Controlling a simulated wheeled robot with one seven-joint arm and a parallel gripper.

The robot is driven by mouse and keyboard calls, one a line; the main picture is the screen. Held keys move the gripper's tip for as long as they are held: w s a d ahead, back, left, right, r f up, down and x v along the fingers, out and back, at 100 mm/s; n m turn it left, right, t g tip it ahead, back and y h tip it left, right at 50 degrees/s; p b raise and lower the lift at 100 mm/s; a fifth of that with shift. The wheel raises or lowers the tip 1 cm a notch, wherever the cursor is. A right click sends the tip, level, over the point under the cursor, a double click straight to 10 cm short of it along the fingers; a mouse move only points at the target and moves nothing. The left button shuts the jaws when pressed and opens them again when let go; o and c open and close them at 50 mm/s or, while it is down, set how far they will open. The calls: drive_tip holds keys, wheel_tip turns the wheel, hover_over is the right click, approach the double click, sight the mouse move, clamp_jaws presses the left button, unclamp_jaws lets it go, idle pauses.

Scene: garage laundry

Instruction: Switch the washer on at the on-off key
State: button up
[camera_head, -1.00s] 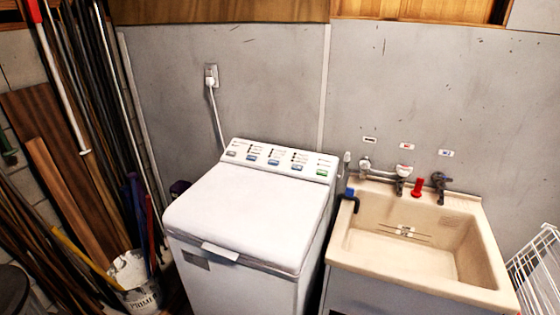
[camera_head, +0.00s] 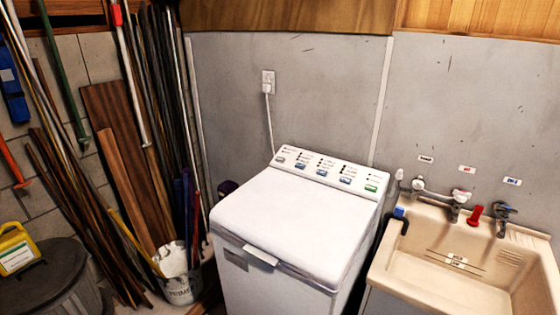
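The white top-loading washer (camera_head: 290,222) stands in the middle of the head view, against the grey wall, with its lid shut. Its sloped control panel (camera_head: 328,171) runs along the back edge. A row of several keys shows there: a grey one (camera_head: 281,159) at the left end, blue ones in the middle, and a green key (camera_head: 371,188) at the right end. The labels are too small to read, so I cannot tell which is the on-off key. My gripper is not in view.
A beige sink (camera_head: 450,275) with taps stands close to the washer's right side. At the left are a white bucket (camera_head: 178,290), leaning poles and boards, and a dark round bin (camera_head: 50,280). A plugged wall outlet (camera_head: 268,82) is above the washer.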

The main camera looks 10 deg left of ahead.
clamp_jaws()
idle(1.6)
